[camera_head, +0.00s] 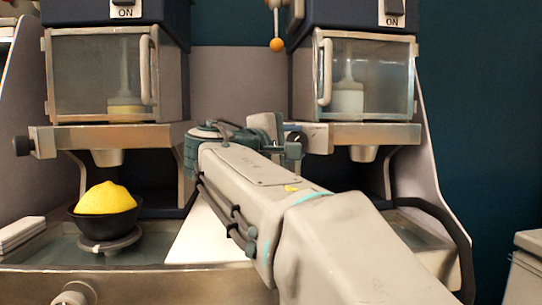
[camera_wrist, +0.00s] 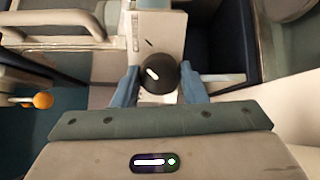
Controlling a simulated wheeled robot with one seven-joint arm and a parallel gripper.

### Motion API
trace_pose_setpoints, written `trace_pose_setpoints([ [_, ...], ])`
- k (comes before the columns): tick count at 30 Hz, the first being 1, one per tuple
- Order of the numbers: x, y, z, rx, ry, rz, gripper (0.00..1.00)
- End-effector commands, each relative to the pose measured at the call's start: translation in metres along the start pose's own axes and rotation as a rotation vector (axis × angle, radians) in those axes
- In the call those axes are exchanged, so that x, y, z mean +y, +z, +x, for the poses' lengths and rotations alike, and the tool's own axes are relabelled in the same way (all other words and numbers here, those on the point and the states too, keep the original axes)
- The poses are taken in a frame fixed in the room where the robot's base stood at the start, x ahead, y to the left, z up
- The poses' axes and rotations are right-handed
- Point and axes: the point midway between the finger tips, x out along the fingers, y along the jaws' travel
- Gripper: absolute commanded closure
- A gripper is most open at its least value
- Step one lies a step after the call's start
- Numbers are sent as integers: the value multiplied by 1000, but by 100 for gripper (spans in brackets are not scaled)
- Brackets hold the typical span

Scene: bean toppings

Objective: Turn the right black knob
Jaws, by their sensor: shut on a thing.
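The right black knob (camera_wrist: 159,73) is a round dark knob with a white mark on top. In the wrist view it sits between the two blue-grey fingers of my gripper (camera_wrist: 158,82), which are shut on it from both sides. In the head view my gripper (camera_head: 289,143) reaches the left end of the right machine's metal shelf (camera_head: 365,136), and the knob is mostly hidden behind it. A second black knob (camera_head: 22,146) sticks out at the left end of the left machine's shelf (camera_head: 95,138).
A yellow heap in a black bowl (camera_head: 105,205) stands under the left machine. Two glass-fronted compartments, left (camera_head: 100,72) and right (camera_head: 365,75), have handles. An orange ball (camera_head: 276,45) hangs near the right machine. Under the right spout (camera_head: 363,153), my arm hides part of the space.

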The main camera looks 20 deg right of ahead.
Motion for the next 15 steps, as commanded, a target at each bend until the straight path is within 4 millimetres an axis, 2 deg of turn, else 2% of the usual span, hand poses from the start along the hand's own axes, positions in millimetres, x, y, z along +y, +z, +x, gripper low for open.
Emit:
trace_pose_setpoints([
  [1,-8,-1,0,-3,-10,24,84],
  [15,-5,-1,1,-3,-10,142,84],
])
